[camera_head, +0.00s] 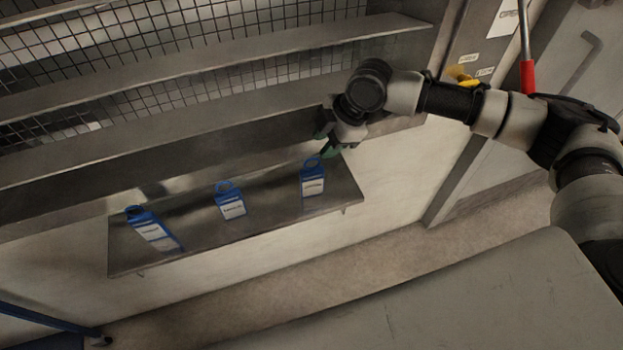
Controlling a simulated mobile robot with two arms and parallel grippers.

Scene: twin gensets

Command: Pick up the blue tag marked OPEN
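Three blue tags with white labels and ring tops stand on a narrow metal shelf (270,218). They are a left tag (150,228), a middle tag (230,203) and a right tag (312,181). The label words are too small to read, so I cannot tell which is marked OPEN. My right gripper (326,144) is just above and to the right of the right tag's ring. Its green-tipped fingers look spread, with nothing seen between them. Whether a finger touches the ring is unclear. My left gripper is not in view.
Long grey ledges (200,65) with wire mesh (180,25) run above the tag shelf. A grey door with a handle (590,55) and a red-gripped lever (527,78) are at the upper right. A grey flat surface (470,295) fills the lower right.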

